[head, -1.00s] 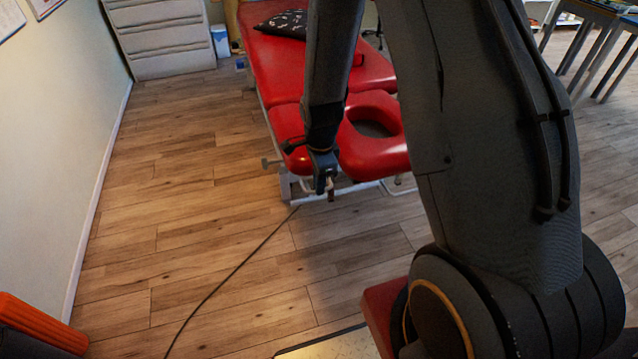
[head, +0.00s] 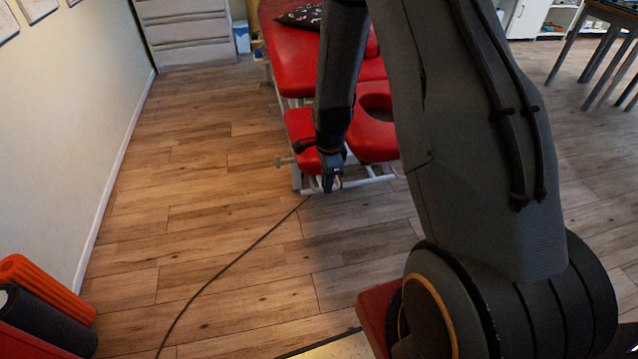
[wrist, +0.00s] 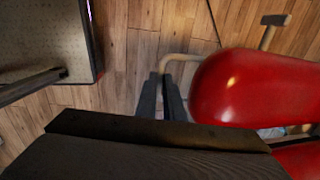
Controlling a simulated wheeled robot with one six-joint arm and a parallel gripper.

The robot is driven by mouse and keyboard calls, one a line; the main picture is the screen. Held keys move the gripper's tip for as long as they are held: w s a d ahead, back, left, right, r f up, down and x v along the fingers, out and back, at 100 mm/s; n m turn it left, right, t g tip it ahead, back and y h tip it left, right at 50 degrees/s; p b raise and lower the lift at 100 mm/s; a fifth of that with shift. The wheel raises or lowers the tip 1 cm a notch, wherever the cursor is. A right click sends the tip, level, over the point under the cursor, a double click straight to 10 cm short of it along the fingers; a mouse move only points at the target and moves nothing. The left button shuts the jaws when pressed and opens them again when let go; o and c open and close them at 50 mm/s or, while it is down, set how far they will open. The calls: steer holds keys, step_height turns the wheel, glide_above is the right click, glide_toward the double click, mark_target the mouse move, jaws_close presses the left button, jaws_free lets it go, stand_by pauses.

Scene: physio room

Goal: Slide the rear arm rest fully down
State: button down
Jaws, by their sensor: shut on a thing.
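The red treatment table (head: 292,70) stands at the back, with a face hole in its near section. A red arm rest pad (head: 299,127) is at its near left end, partly behind my arm. In the wrist view a rounded red pad (wrist: 245,90) fills the right side, just beside my gripper. A pale bent tube (wrist: 178,59) runs from near that pad to the fingertips. My gripper (head: 329,186) is at the table's near end, low by the frame; its fingers (wrist: 161,92) point at the tube and are shut on it. The exact contact is partly hidden.
A black cable (head: 235,270) runs across the wooden floor to the table's near end. A grey drawer cabinet (head: 185,30) is at the back left. Floor left of the table is clear.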

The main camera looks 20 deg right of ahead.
step_height(320, 180, down, 9)
steer(key=s+b, duration=0.1)
steer(key=b, duration=0.2)
steer(key=shift+r, duration=0.2)
steer(key=c, duration=1.9)
jaws_free()
steer(key=shift+f, duration=0.1)
steer(key=shift+o, duration=0.2)
step_height(320, 180, up, 8)
steer(key=shift+s, duration=0.3)
